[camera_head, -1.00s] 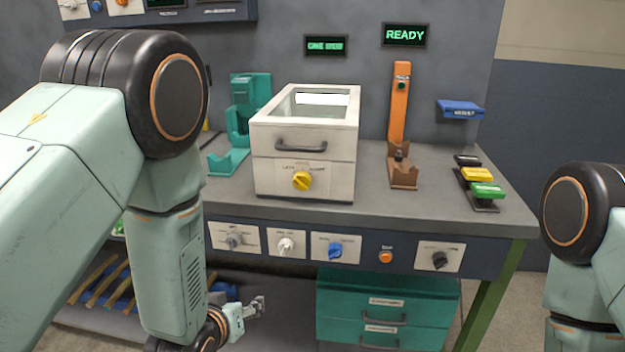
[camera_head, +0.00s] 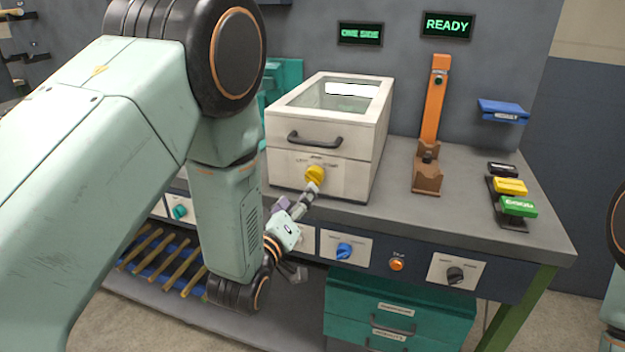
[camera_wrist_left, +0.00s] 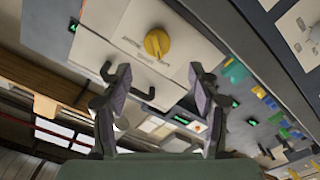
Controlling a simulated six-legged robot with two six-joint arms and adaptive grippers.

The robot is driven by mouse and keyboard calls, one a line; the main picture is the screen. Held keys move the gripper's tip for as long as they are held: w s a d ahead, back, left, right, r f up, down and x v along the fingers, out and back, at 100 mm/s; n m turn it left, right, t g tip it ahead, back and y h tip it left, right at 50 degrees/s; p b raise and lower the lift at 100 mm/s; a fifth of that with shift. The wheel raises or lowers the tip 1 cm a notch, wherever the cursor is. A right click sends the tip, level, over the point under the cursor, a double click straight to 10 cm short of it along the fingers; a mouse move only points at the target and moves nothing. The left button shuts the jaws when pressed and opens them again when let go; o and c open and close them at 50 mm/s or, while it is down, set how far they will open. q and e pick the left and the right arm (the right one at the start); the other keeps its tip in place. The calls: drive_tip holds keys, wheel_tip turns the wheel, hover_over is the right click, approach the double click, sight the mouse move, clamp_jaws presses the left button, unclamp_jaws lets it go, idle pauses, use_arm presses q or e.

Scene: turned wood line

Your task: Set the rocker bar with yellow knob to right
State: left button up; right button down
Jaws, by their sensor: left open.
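The yellow knob (camera_head: 315,174) sits on the lower front panel of a white box (camera_head: 342,177) with a glass-topped lid and dark handle. Small lettering flanks the knob, too small to read surely. My left gripper (camera_head: 298,198) is open just in front of and below the knob, one finger close to it in the picture; contact cannot be told. In the left wrist view the yellow knob (camera_wrist_left: 157,43) appears beyond the gap between the open fingers (camera_wrist_left: 160,78), with nothing between them. The knob's grip ridge looks tilted there. My right gripper is out of view.
Below, the bench front carries a blue knob (camera_head: 344,250), an orange button (camera_head: 397,264) and a black knob (camera_head: 455,274). An orange stand (camera_head: 433,110) and coloured blocks (camera_head: 510,187) stand to the right. Signs read "ONE SIDE" (camera_head: 360,33) and "READY" (camera_head: 447,24).

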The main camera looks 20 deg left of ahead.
sight(311, 179)
use_arm(q)
drive_tip(key=w, duration=0.6)
drive_tip(key=shift+w+d+b, duration=0.1)
drive_tip(key=shift+w+b, duration=0.1)
drive_tip(key=shift+b, duration=0.15)
drive_tip(key=shift+w, duration=0.25)
drive_tip(key=shift+w+d+r, duration=0.1)
drive_tip(key=shift+w+d, duration=0.2)
drive_tip(key=shift+d, duration=0.1)
drive_tip(key=shift+w, duration=0.15)
drive_tip(key=shift+a, duration=0.25)
drive_tip(key=shift+c, duration=0.9)
drive_tip(key=shift+d, duration=0.2)
drive_tip(key=c, duration=1)
